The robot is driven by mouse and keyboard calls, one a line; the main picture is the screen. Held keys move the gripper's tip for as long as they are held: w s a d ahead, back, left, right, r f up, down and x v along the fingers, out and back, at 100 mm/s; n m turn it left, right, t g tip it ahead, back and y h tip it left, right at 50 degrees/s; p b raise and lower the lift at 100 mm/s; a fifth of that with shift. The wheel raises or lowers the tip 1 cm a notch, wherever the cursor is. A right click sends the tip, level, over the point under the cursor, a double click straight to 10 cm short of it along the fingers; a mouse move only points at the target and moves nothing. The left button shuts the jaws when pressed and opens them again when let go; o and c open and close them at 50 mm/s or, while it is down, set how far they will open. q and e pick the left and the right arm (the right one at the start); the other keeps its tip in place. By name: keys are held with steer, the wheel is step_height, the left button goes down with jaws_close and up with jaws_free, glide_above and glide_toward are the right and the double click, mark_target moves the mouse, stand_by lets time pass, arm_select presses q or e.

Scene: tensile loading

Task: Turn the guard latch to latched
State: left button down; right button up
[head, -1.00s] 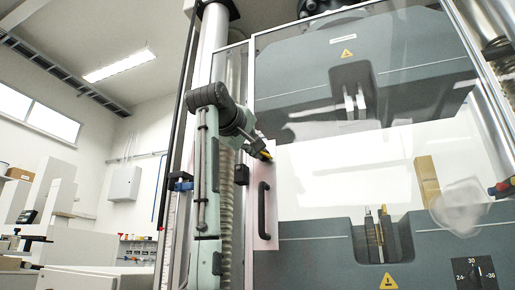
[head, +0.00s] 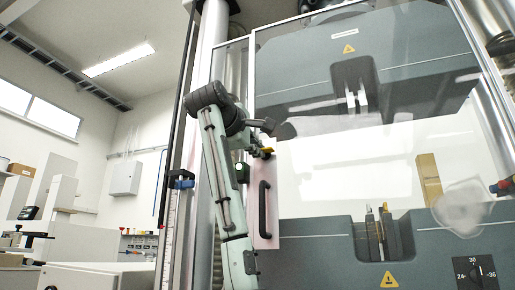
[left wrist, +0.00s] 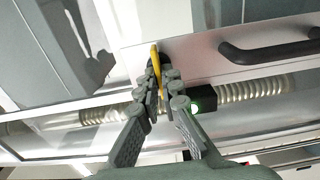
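The guard latch (head: 266,151) is a small yellow lever at the left edge of the clear guard door, above the black door handle (head: 263,209). In the head view it lies about sideways across the door's edge plate. In the left wrist view the yellow lever (left wrist: 155,58) stands between my left gripper's fingertips (left wrist: 162,78). The fingers are drawn close together on either side of it; the exact contact is partly hidden. My left gripper (head: 258,148) also shows in the head view, small and partly covered. My right gripper is not in view.
A black block (head: 242,172) left of the door plate shows a green light, also seen in the left wrist view (left wrist: 197,106). The clear guard door (head: 330,190) covers the testing machine's grips. A column and ribbed bellows stand close beside my left arm.

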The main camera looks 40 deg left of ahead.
arm_select(q)
steer(key=shift+f, duration=0.1)
steer(key=c, duration=1.7)
jaws_free()
steer(key=v, duration=1.2)
steer(key=shift+s, duration=0.1)
